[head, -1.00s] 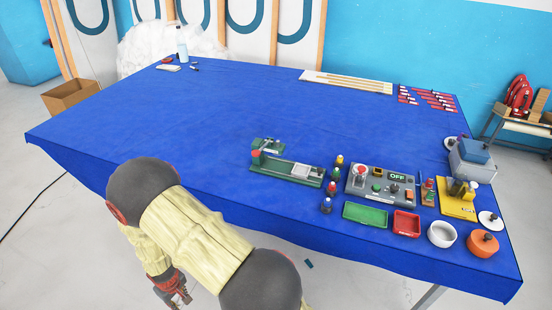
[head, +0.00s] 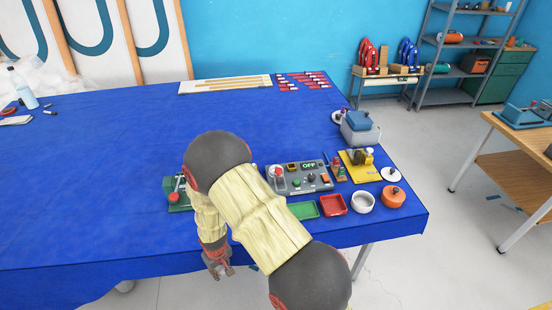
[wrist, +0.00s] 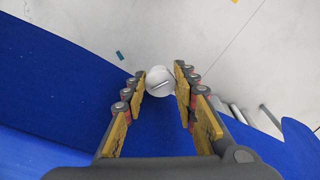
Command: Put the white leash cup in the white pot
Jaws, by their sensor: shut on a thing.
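My gripper (wrist: 161,82) is shut on a small round white thing with a thin grey line across it, which looks like the white leash cup (wrist: 155,76), held between the fingertips. In the head view my gripper (head: 217,262) hangs low at the front edge of the blue table; the cup cannot be made out there. The white pot (head: 363,209) stands open on the table near its right front corner, well to the right of my gripper. It is between a red tray and an orange pot.
A green tray (head: 303,210), red tray (head: 334,205) and control box (head: 303,179) stand left of the pot. The orange pot (head: 392,196) and a white lid (head: 391,174) are to its right. A yellow-based device (head: 358,166) is behind.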

